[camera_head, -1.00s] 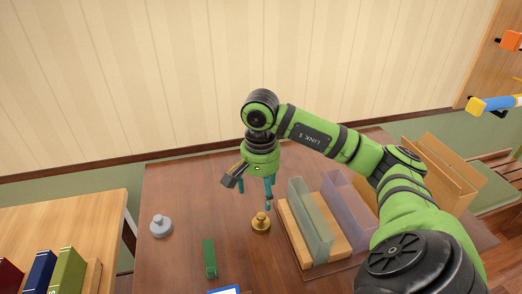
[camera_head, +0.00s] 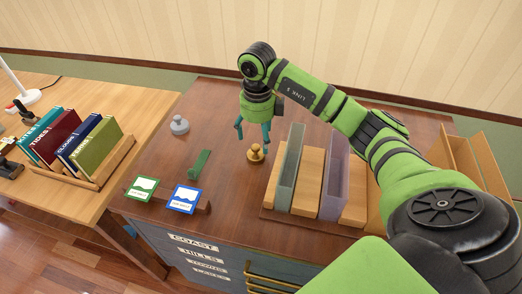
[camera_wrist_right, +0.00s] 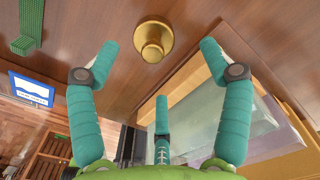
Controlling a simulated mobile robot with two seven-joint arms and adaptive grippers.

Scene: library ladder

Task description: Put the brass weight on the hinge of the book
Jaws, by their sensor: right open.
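The brass weight (camera_head: 257,152), a small round knob on a wider base, stands upright on the brown desk. It also shows near the top middle of the right wrist view (camera_wrist_right: 153,40). My right gripper (camera_head: 253,131) is open and empty, just above and behind the weight in the head view. In the wrist view its teal fingers are spread with the weight between and beyond their tips, apart from it. Which book is meant is unclear: several upright books (camera_head: 96,145) stand in a rack at left. My left gripper is out of view.
Right of the weight, a wooden stand (camera_head: 312,165) carries upright translucent green (camera_head: 289,168) and violet (camera_head: 334,176) panels. A grey weight (camera_head: 180,125), a green block (camera_head: 199,164) and two framed cards (camera_head: 184,198) are at left.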

